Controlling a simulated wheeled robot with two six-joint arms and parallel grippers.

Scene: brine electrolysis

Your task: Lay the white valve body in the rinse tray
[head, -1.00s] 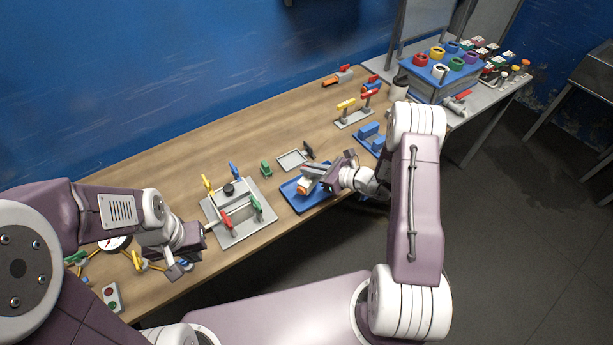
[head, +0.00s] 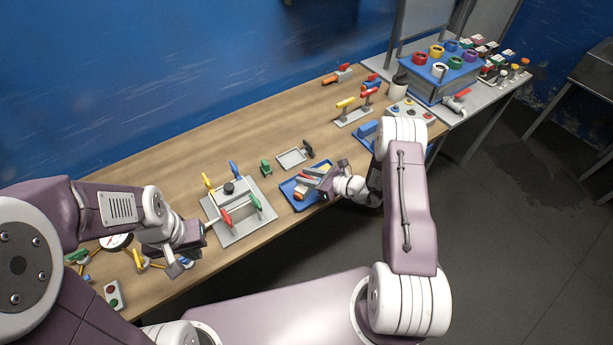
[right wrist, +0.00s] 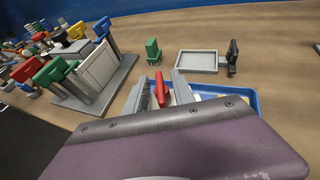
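The white valve body (head: 300,196), with an orange end and a red handle, is at the blue tray (head: 287,190) on the table, partly hidden by my right gripper (head: 308,179). In the right wrist view the red handle (right wrist: 161,88) stands between the two grey fingertips, which are spread with a gap on each side of it. A little white shows beside it. The blue tray's rim (right wrist: 258,101) lies behind and to the right.
A grey valve fixture (head: 243,228) with coloured handles stands left of the blue tray. A small grey tray (head: 291,158) and a green block (head: 265,169) lie behind it. Valve stands (head: 352,118) and a blue holder are to the right. The back left tabletop is clear.

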